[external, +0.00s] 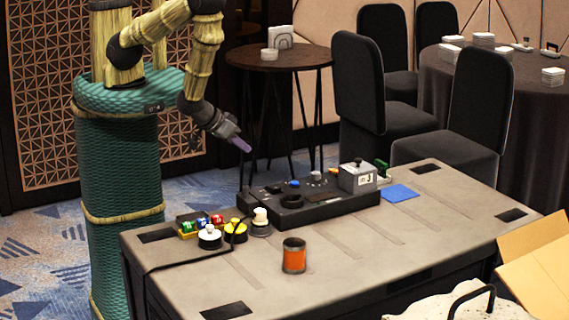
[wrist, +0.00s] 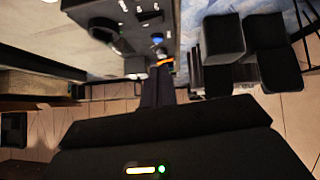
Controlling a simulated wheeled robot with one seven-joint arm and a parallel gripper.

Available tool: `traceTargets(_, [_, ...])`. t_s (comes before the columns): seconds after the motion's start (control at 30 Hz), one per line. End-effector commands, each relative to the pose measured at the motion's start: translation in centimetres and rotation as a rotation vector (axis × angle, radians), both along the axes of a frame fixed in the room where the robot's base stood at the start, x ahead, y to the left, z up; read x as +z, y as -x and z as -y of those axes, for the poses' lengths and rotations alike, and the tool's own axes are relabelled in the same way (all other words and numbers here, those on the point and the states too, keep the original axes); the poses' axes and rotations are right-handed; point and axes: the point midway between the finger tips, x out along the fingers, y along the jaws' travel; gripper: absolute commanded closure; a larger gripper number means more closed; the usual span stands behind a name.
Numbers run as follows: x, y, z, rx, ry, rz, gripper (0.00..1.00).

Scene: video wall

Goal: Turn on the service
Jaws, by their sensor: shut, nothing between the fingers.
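A long black control panel (external: 322,208) lies on the grey table. It carries a blue round control (external: 295,184), a grey knob (external: 315,177) and a grey box with a label (external: 358,179). I cannot read any marking that names the service. My gripper (external: 246,148) is shut and empty, in the air beyond the panel's left end and clear of it. In the wrist view, the shut dark fingers (wrist: 162,72) point toward the panel (wrist: 98,14). The blue control (wrist: 157,37) shows close to the fingertips in that picture.
An orange can (external: 293,257) stands in front. A blue pad (external: 399,193) lies to the right. The table's front is mostly clear.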

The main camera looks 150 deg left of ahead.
Motion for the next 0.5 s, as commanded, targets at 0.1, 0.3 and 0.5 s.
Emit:
traceTargets(0.1, [0.01,-0.86,0.08,-0.005,-0.003,0.036,1.0])
traceTargets(0.3, [0.18,-1.21,0.11,-0.001,0.001,0.059,1.0])
traceTargets(0.5, [0.09,-1.21,0.08,-0.002,0.001,0.058,1.0])
